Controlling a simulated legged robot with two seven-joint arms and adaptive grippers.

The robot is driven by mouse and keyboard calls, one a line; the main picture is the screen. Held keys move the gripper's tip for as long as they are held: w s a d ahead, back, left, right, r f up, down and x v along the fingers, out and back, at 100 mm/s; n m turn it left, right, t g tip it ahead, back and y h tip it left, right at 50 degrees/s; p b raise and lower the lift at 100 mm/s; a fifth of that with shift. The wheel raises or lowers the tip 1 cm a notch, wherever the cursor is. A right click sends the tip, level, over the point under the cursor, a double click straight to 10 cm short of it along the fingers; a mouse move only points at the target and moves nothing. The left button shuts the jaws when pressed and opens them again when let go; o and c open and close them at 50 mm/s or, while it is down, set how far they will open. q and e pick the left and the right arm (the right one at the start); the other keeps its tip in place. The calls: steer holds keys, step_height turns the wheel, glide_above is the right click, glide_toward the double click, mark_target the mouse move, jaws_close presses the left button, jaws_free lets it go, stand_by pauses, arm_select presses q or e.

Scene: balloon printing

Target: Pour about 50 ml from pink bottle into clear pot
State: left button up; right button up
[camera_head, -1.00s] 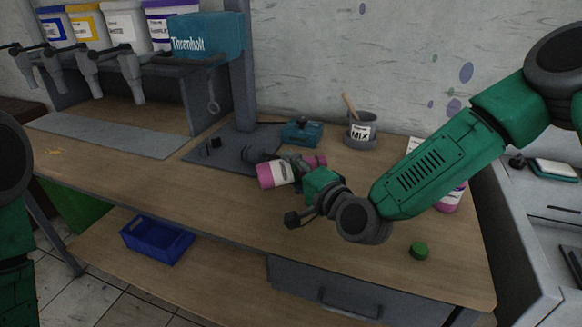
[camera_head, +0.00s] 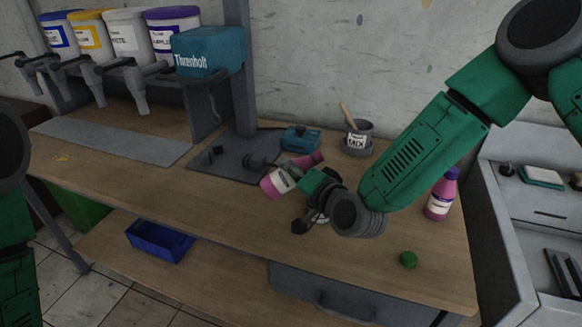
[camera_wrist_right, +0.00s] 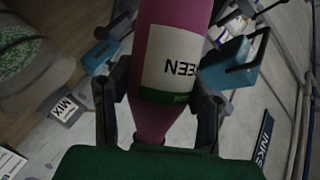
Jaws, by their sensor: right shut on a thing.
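My right gripper (camera_head: 296,174) is shut on a pink bottle (camera_head: 273,188) and holds it tilted above the worktop. In the right wrist view, the gripper's two fingers (camera_wrist_right: 160,105) are on either side of the bottle (camera_wrist_right: 173,25), whose label looks upside down and ends in "EEN". A grey-looking pot (camera_head: 358,131) labelled MIX, with a stick in it, stands at the back, apart from the bottle. Any pour is not visible. My left gripper is out of view.
A second pink bottle (camera_head: 441,195) stands at the right. A green cap (camera_head: 409,259) lies near the front edge. A teal box (camera_head: 301,138) is left of the pot. Dispenser tubs (camera_head: 127,32) stand at the back left; a blue bin (camera_head: 160,241) is below.

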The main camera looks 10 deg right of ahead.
steer(key=shift+r, duration=0.2)
steer(key=shift+f, duration=0.15)
steer(key=d+r+n+h+p, duration=0.1)
steer(key=n+p, duration=0.1)
steer(key=p, duration=0.1)
steer(key=shift+r, duration=0.15)
steer(key=shift+d+n+g+h+p, duration=0.15)
steer(key=shift+n+g+h+p, duration=0.15)
steer(key=shift+n+g+p, duration=0.15)
steer(key=shift+w, duration=0.1)
